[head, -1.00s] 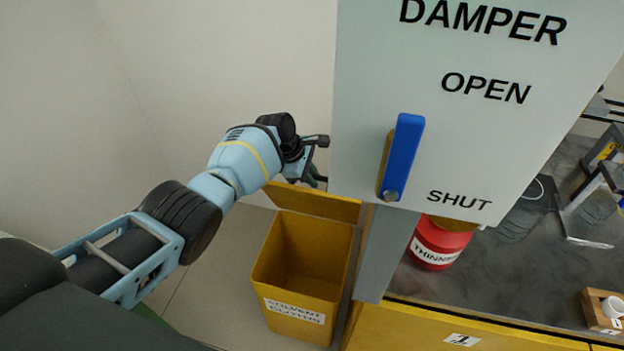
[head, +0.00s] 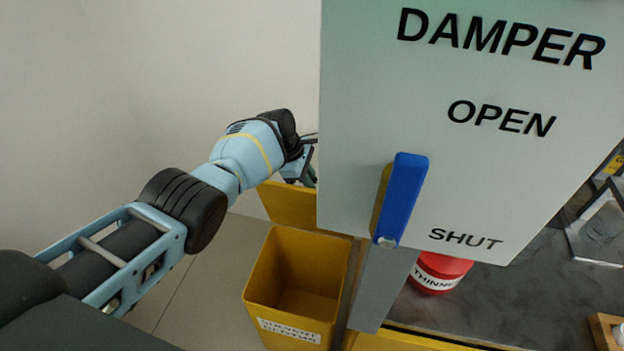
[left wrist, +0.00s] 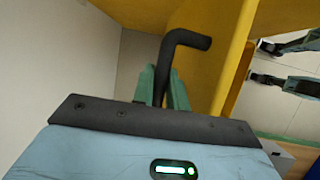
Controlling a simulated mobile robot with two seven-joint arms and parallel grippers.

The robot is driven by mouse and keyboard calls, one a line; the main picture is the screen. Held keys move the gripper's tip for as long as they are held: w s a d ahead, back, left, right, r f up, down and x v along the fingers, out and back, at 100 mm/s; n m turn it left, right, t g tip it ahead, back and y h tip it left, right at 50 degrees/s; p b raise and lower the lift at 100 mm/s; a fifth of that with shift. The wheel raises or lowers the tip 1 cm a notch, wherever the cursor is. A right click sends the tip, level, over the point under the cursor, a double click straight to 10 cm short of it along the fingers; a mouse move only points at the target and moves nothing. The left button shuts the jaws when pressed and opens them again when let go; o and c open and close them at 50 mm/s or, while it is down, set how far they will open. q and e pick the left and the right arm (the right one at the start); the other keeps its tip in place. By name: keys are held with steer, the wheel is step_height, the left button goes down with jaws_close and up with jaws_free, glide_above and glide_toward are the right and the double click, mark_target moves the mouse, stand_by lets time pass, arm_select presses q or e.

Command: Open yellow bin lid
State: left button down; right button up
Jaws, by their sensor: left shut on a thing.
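The yellow bin (head: 258,268) stands on the floor with its mouth uncovered and a white label on its front. Its yellow lid (head: 290,208) is raised behind the mouth, partly hidden by the damper panel. My left gripper (head: 311,178) is at the lid's upper part, mostly hidden by its own wrist and the panel edge. In the left wrist view, its green fingers (left wrist: 163,90) are shut on a bent black handle (left wrist: 185,40) in front of the yellow lid (left wrist: 218,65). My right gripper is not in view.
The pale damper panel (head: 460,190) with a blue lever (head: 402,200) stands close to the right of my left gripper. A red thinner can (head: 438,274) sits on the dark bench behind it. Floor left of the bin is clear.

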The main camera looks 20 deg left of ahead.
arm_select(q)
steer(key=shift+w+a+r, duration=0.25)
steer(key=shift+w+a+r, duration=0.1)
steer(key=shift+w+r, duration=0.1)
steer(key=shift+r, duration=0.1)
steer(key=c, duration=1.5)
jaws_free()
steer(key=shift+c, duration=0.2)
steer(key=shift+o, duration=0.7)
steer(key=shift+f, duration=0.1)
steer(key=shift+s+f, duration=0.1)
steer(key=shift+s, duration=0.05)
